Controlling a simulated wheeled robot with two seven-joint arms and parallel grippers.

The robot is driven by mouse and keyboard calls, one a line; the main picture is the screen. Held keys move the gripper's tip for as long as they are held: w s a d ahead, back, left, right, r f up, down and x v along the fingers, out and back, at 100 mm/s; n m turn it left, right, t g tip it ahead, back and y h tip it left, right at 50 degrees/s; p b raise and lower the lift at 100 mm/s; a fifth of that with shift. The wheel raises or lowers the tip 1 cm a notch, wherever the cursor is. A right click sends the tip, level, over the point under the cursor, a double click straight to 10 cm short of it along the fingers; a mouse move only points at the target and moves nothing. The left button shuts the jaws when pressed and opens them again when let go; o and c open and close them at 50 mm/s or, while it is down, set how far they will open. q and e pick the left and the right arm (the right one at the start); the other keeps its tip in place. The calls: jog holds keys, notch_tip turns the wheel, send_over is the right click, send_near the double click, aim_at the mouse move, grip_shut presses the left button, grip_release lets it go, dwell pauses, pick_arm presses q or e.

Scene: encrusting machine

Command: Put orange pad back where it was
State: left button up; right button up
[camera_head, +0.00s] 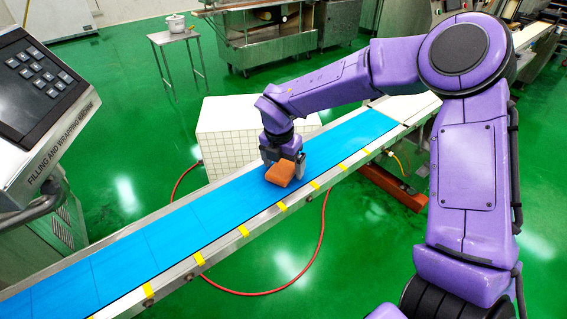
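The orange pad (281,173) is a small, thick block low over the blue conveyor belt (190,229), near the belt's middle in the head view. My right gripper (284,160) reaches down from above to the pad, with its fingers at the pad's far side and right edge. The gripper appears closed around the pad. I cannot tell whether the pad rests on the belt or hangs just above it. My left gripper is not in view.
A machine with a keypad (40,85) stands at the left, beside the belt. A white tiled block (225,135) is behind the belt. The belt's metal rail carries yellow marks (243,231). A red hose (270,292) lies on the green floor. The belt around the pad is clear.

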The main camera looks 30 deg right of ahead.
aim_at(280, 171)
jog(key=shift+r, duration=0.1)
notch_tip(280, 171, up, 12)
jog(key=a, duration=0.1)
jog(key=shift+s+a, duration=0.3)
jog(key=shift+s, duration=0.1)
dwell(0.4)
